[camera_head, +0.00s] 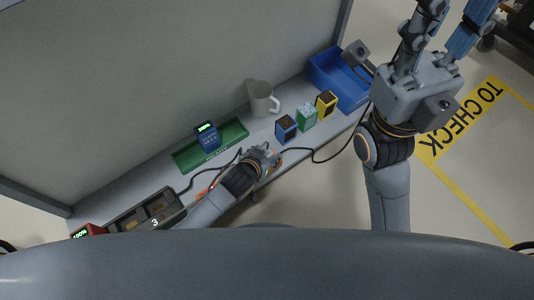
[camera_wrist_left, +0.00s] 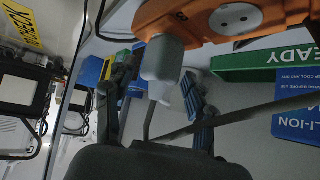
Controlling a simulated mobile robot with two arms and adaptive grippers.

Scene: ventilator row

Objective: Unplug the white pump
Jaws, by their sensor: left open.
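In the left wrist view an orange power strip (camera_wrist_left: 215,18) with round sockets crosses the top. A pale plug (camera_wrist_left: 163,62) is seated at its lower edge. My open left gripper (camera_wrist_left: 158,95) has one finger on each side of this plug; contact cannot be told. In the head view my left gripper (camera_head: 264,156) is at the shelf's front edge, largely covering the strip. White-and-black devices (camera_wrist_left: 20,90) stand at the left of the wrist view; I cannot tell which is the white pump. My right gripper (camera_head: 445,25) has its fingers apart, empty, at the upper right.
The shelf holds a green tray (camera_head: 186,161) with a blue battery (camera_head: 208,137), a mug (camera_head: 262,100), blue (camera_head: 285,128), green (camera_head: 306,117) and yellow (camera_head: 326,104) boxes, a blue bin (camera_head: 350,90) and a black charger (camera_head: 128,220). A black cable (camera_head: 325,159) runs along the front edge.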

